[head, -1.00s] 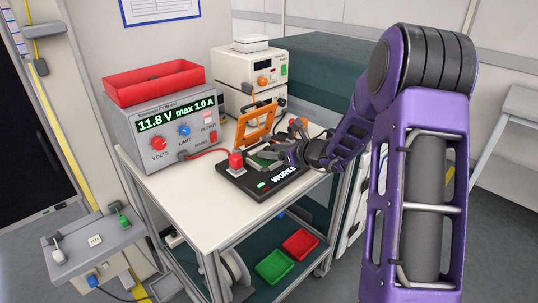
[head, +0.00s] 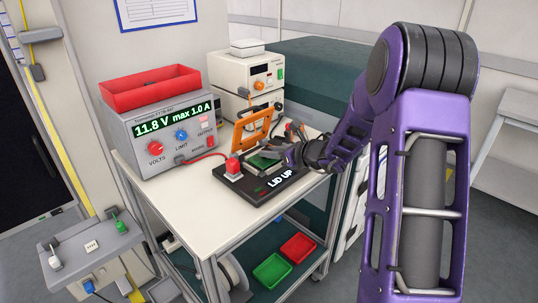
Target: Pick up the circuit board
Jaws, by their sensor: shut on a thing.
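The green circuit board (head: 261,163) is at the black test fixture (head: 232,187) on the trolley top. My gripper (head: 275,156) reaches in from the right and is shut on the board's right side. The fingers cover part of the board. I cannot tell whether the board is clear of its seat. The orange lid frame (head: 252,128) stands open behind the board. The fixture's display (head: 288,179) reads "LID UP".
A red plug or button (head: 232,165) is on the fixture's left. A power supply (head: 172,130) showing 11.8 V, with a red bin (head: 151,88) on top, stands behind left. The trolley's front top (head: 180,205) is clear. Green and red trays (head: 298,246) are below.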

